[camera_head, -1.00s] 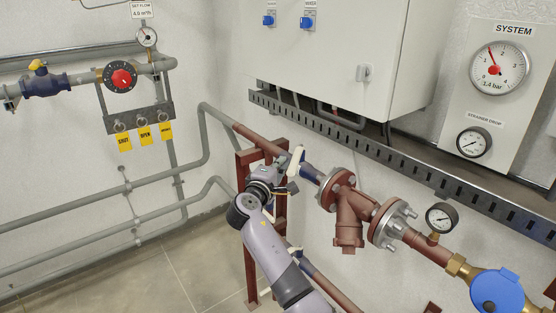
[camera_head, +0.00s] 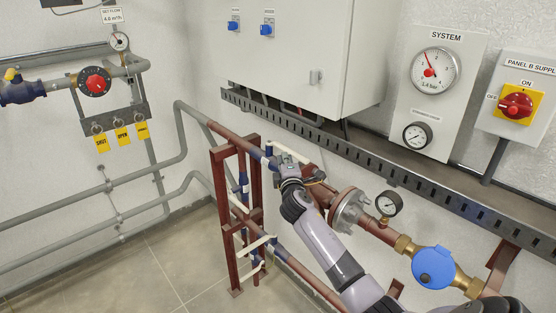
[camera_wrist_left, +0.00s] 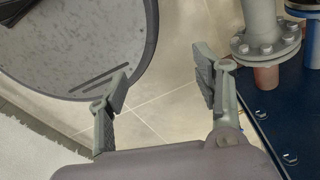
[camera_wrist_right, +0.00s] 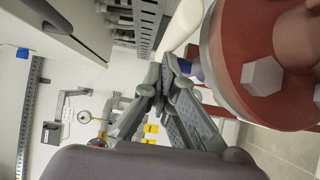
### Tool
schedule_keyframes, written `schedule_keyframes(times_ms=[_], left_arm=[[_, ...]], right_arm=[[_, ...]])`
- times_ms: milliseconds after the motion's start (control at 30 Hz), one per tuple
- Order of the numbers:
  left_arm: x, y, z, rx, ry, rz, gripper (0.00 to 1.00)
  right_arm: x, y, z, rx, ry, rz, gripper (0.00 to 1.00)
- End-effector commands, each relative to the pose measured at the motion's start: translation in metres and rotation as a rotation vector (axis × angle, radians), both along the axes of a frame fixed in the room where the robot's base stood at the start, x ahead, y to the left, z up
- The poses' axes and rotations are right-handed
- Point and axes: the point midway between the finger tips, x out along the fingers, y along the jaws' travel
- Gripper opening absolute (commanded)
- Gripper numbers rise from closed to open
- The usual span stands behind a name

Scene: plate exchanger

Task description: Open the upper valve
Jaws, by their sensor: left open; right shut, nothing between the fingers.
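The upper valve is a blue section (camera_head: 268,157) on the upper brown pipe, partly hidden behind my right gripper (camera_head: 280,160) in the head view. A white lever (camera_wrist_right: 181,25) shows just beyond the fingertips of my right gripper (camera_wrist_right: 165,72) in the right wrist view. The right fingers are shut with nothing between them; whether they touch the lever I cannot tell. A second white lever (camera_head: 258,245) is on the lower pipe. My left gripper (camera_wrist_left: 160,85) is open and empty in the left wrist view, over the floor, and out of the head view.
A red-brown flange (camera_wrist_right: 262,75) is close beside the right fingers. A red pipe stand (camera_head: 220,195) stands left of the valve. A grey cable tray (camera_head: 370,170) runs above the pipe. A pressure gauge (camera_head: 389,204) and blue-capped fitting (camera_head: 433,267) are farther right. Floor at lower left is clear.

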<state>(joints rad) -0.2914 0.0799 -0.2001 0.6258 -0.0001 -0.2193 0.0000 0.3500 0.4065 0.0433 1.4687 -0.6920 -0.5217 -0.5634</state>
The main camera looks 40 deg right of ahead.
Motion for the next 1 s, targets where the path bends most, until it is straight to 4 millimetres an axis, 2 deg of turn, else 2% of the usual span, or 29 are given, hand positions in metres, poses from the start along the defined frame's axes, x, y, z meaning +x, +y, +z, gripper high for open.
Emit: schedule_keyframes(times_ms=[200, 767, 1000], left_arm=[[-0.005, 0.000, 0.000, 0.001, 0.007, 0.000, 0.60], [-0.013, 0.003, 0.000, 0.004, 0.018, 0.000, 0.60], [-0.011, 0.002, 0.000, 0.002, 0.016, 0.000, 0.60]], right_arm=[[-0.003, -0.010, -0.002, 0.002, 0.005, -0.009, 0.00], [-0.005, -0.011, -0.002, 0.001, 0.005, -0.011, 0.00], [-0.026, 0.005, -0.002, -0.001, 0.005, -0.005, 0.00]])
